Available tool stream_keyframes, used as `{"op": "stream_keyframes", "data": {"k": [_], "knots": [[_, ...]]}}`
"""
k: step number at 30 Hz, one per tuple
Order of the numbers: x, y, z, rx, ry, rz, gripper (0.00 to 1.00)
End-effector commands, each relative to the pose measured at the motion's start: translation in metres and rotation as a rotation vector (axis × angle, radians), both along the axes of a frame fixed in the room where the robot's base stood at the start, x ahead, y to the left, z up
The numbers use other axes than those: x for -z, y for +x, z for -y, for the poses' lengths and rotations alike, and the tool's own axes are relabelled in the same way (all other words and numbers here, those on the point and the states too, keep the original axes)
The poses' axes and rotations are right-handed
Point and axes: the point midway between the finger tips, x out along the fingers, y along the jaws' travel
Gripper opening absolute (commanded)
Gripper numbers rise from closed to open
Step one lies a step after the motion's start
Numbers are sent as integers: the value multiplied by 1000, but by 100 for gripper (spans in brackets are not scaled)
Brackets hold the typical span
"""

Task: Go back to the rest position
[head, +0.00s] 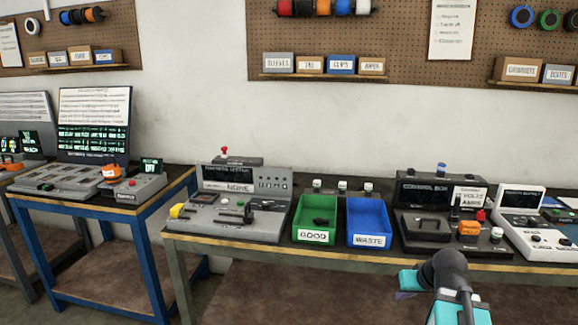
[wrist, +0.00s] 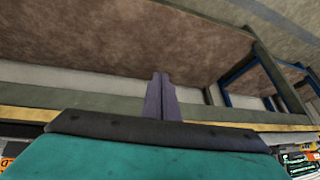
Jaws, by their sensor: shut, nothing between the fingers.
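My gripper (head: 404,295) is at the lower right of the head view, in front of the bench and below its top edge. In the wrist view its two purple fingers (wrist: 161,97) lie together, shut and empty. My arm is folded with a dark joint and teal links showing. The gripper appears apart from everything on the bench.
The bench (head: 270,252) carries a grey console (head: 215,215), a green GOOD bin (head: 316,238) with a dark item in it, a blue WASTE bin (head: 369,240) and a dark control box (head: 425,195). A blue-framed table (head: 140,222) stands left.

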Motion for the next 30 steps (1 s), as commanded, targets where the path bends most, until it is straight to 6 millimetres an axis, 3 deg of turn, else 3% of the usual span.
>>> {"op": "stream_keyframes", "data": {"k": [3,14,30], "knots": [[33,-4,-18,-24,13,-55,0],[126,-30,-66,-85,40,-213,0],[253,-104,-129,-154,51,-462,0]]}}
